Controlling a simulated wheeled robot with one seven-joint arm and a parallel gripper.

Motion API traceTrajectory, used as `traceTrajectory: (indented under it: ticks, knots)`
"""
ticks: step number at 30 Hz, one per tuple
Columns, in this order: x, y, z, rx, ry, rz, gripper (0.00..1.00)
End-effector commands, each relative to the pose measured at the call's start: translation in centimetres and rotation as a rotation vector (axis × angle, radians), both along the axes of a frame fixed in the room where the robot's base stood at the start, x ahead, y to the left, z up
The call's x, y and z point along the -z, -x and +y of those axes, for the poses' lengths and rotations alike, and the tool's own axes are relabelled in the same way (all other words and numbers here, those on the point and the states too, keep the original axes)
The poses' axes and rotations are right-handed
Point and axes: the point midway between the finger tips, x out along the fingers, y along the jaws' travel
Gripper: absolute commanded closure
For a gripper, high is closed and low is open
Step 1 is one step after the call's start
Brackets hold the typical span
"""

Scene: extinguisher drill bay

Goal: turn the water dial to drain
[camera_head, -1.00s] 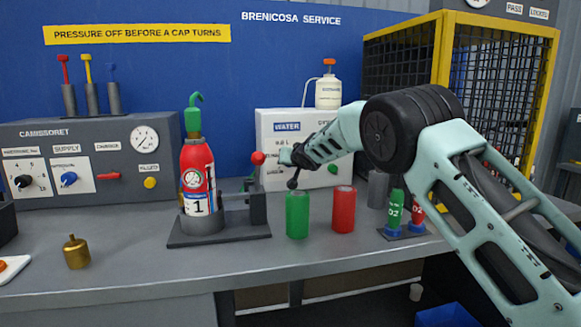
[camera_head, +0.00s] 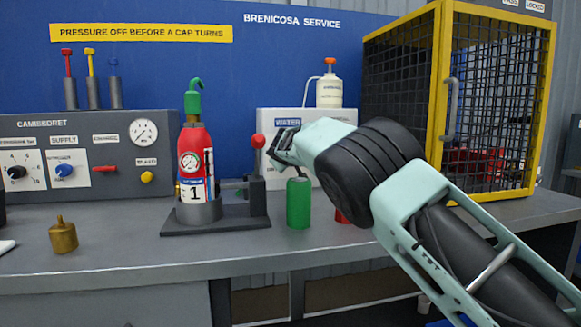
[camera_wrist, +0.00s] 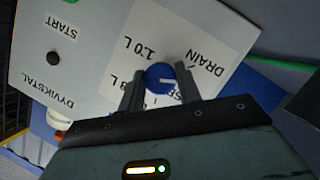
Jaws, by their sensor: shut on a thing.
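The blue water dial (camera_wrist: 160,77) is on a white panel (camera_wrist: 105,45) in the wrist view. My gripper (camera_wrist: 161,80) is shut on the dial, one finger on each side. The dial's white mark points roughly right, towards one finger. In the head view, my gripper (camera_head: 278,148) is at the white WATER box (camera_head: 262,120), and my arm hides the dial and much of the box.
A red extinguisher (camera_head: 192,150) stands in a dark stand left of my gripper, near a red-knobbed lever (camera_head: 258,141). A green cylinder (camera_head: 298,205) stands below my wrist, with a red one (camera_head: 341,217) mostly hidden behind my arm. A yellow-framed cage (camera_head: 436,90) is at right.

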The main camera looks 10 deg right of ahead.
Motion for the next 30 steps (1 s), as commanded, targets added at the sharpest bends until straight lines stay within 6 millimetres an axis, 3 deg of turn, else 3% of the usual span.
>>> traceTrajectory:
  ticks: [12, 30]
  knots:
    - [0.28, -0.03, 0.14, -0.001, 0.272, -0.001, 0.89]
    - [0.13, -0.02, 0.12, -0.001, 0.352, 0.0, 0.89]
